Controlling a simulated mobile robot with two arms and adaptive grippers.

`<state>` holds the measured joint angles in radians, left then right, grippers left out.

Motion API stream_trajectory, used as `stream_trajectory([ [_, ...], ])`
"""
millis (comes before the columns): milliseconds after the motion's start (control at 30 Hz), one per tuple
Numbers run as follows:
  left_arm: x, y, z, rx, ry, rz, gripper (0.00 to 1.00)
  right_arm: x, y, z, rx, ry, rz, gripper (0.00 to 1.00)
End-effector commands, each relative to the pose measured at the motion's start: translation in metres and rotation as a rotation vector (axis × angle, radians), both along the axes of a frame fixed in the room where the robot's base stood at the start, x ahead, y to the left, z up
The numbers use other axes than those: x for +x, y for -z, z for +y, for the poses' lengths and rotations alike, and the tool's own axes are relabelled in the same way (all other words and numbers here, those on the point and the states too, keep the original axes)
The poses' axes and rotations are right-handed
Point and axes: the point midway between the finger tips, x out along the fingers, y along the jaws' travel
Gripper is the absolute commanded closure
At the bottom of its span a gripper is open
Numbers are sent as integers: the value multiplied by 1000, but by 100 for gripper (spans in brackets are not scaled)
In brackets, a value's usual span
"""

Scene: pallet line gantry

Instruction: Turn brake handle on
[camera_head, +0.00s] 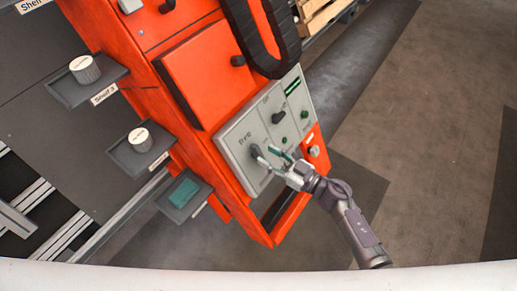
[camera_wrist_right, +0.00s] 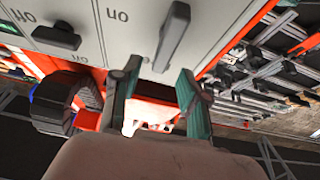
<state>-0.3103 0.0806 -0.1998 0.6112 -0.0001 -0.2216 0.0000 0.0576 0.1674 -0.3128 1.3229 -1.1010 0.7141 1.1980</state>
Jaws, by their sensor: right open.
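The brake handle (camera_head: 256,152) is a dark grey lever on the pale grey control panel (camera_head: 231,143) of an orange cabinet. In the right wrist view the handle (camera_wrist_right: 173,35) is a long bar, tilted slightly, with an "on" marking to its left. My right gripper (camera_head: 268,155) is open with teal finger pads, close in front of the panel beside the handle. In the wrist view the handle lies ahead of the gap between the fingertips (camera_wrist_right: 160,70); I cannot tell whether they touch it. My left gripper is not in view.
A second dark knob (camera_head: 278,118), a green display (camera_head: 293,86) and small green buttons share the panel. A black cable chain (camera_head: 250,35) hangs above it. Floor at right is open.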

Motion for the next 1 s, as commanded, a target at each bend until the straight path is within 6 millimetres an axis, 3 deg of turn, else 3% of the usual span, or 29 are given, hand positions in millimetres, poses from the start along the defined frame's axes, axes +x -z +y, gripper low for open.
stream_trajectory([
  [233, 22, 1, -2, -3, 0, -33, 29, 21, 1, 28, 1, 0, 0, 56],
  [633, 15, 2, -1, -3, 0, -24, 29, 25, 1, 35, -1, 0, 1, 56],
  [900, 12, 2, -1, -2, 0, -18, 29, 25, 1, 34, -1, 0, 1, 100],
  [1000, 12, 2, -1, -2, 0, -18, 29, 25, 1, 34, -1, 1, 1, 100],
])
